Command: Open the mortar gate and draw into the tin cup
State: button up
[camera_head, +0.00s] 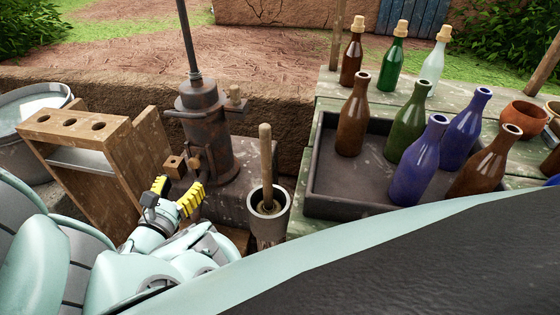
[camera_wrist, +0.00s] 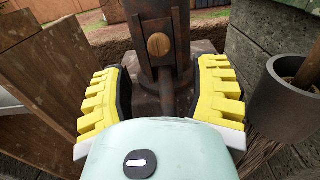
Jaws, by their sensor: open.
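A rusty, dark metal vessel (camera_head: 207,135) with a tall rod rising from its top stands on a stone block. A wooden knob (camera_head: 175,165) sits low on its front left side; I cannot tell if it belongs to the gate. In the wrist view the vessel's body (camera_wrist: 150,12) is straight ahead, with a round wooden knob end (camera_wrist: 159,45) and a spout-like pipe below it. My gripper (camera_head: 176,193) is open and empty, just below and in front of the knob; its yellow fingers (camera_wrist: 160,90) flank the vessel's lower part. I cannot make out a tin cup.
A grey pot (camera_head: 284,215) with a wooden-handled stick stands close right of my gripper. A wooden rack with holes (camera_head: 75,125) is close left, with a metal tub (camera_head: 35,100) beyond. Right, a bench holds a dark tray (camera_head: 325,205) with several bottles.

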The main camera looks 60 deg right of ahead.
jog(key=shift+v, duration=2.35)
jog(key=shift+w+a+f, duration=0.1)
